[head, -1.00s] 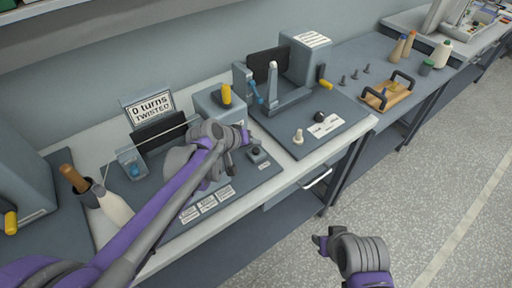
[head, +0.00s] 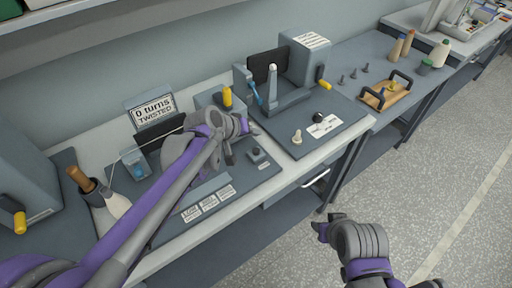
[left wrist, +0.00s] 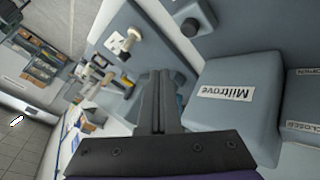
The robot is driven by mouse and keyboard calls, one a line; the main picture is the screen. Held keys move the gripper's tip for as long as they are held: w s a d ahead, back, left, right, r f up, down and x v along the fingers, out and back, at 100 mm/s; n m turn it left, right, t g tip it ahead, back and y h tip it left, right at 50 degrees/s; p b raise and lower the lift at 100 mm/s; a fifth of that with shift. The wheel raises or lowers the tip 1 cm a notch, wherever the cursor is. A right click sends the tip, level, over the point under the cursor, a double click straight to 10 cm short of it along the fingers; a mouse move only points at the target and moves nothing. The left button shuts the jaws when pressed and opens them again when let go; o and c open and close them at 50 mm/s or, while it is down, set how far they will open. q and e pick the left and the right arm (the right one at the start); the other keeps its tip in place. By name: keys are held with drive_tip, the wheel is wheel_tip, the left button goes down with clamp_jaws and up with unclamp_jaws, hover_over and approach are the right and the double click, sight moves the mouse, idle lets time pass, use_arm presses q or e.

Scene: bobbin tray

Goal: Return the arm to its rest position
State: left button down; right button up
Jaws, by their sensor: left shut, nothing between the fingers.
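My left arm reaches in from the lower left in the head view. Its gripper (head: 246,126) is over the middle workstation, in front of the grey machine block with a yellow handle (head: 227,97). In the left wrist view the fingers (left wrist: 158,100) are together with nothing between them. A grey box labelled Miltrove (left wrist: 232,95) is close beside the fingers there. My right gripper (head: 322,231) is at the lower right of the head view, over the floor and away from the bench.
A "0 turns TWISTED" sign (head: 151,110) stands behind my left arm. A wooden bobbin tray (head: 386,97) is further right. Floor is clear (head: 430,190).

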use_arm(q)
drive_tip(key=shift+s+f, duration=0.1)
idle(0.6)
drive_tip(key=s+a+f+y, duration=0.2)
drive_tip(key=s+a, duration=0.3)
drive_tip(key=s, duration=0.3)
drive_tip(key=s+a+f+y, duration=0.2)
drive_tip(key=s+a, duration=0.4)
drive_tip(key=s, duration=0.3)
drive_tip(key=s+a+f+g+y, duration=0.1)
drive_tip(key=s+a+f+y, duration=0.1)
drive_tip(key=s+a, duration=0.4)
drive_tip(key=shift+s+f+m, duration=0.15)
drive_tip(key=shift+s+f, duration=0.05)
drive_tip(key=shift+s, duration=0.6)
drive_tip(key=shift+s+f+m, duration=0.15)
drive_tip(key=shift+s+f, duration=0.05)
drive_tip(key=shift+s, duration=0.55)
